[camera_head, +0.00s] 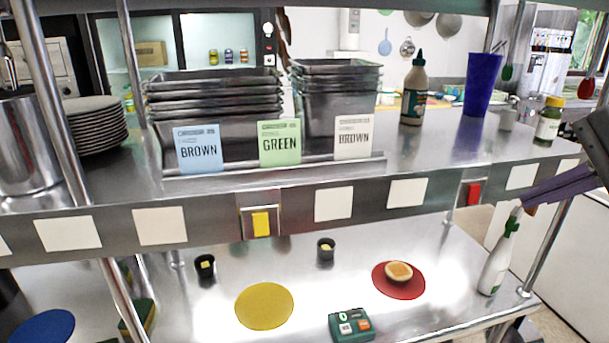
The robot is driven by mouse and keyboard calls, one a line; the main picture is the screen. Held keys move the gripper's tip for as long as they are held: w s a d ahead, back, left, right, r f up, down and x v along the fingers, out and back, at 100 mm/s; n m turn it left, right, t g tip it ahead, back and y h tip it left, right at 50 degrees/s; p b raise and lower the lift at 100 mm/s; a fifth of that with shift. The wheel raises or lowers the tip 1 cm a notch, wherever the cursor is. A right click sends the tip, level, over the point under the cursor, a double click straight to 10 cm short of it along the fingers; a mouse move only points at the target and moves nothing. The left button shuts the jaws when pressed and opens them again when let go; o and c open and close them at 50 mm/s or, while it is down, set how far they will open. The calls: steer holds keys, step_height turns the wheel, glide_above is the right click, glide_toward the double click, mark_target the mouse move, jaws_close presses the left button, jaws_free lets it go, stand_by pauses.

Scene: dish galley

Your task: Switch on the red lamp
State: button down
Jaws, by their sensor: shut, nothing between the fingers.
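A red switch (473,194) sits in the front edge of the steel shelf, right of centre. A yellow switch (261,223) sits in the same edge further left. A red round mat (412,291) with a bun (398,271) on it lies on the lower counter, below and left of the red switch. I cannot make out a lamp body. My gripper (524,203) reaches in from the right edge, with purple fingers shut and empty. Its tip is right of the red switch in the picture and apart from it.
A white spray bottle (495,260) with a green nozzle stands just below my fingertips in the picture. The lower counter also holds a yellow mat (264,306), a green button box (351,324) and small black cups. Shelf posts and a jar (548,120) are near my arm.

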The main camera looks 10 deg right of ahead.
steer(key=shift+s+d+r+m, duration=0.15)
steer(key=shift+s+r+m, duration=0.15)
steer(key=shift+s+r, duration=0.15)
steer(key=shift+s+d+r+m, duration=0.15)
steer(key=shift+s+r+m, duration=0.2)
steer(key=shift+r, duration=0.2)
steer(key=shift+f, duration=0.1)
glide_toward(473, 204)
step_height(473, 204, down, 3)
steer(key=shift+w+a+f, duration=0.1)
steer(key=shift+w+f, duration=0.1)
steer(key=shift+w, duration=0.4)
steer(key=shift+w+a+f, duration=0.1)
steer(key=shift+w+f, duration=0.1)
steer(key=shift+w, duration=0.45)
steer(key=shift+w+f, duration=0.2)
steer(key=shift+w, duration=0.4)
steer(key=shift+w+f, duration=0.2)
steer(key=shift+f, duration=0.35)
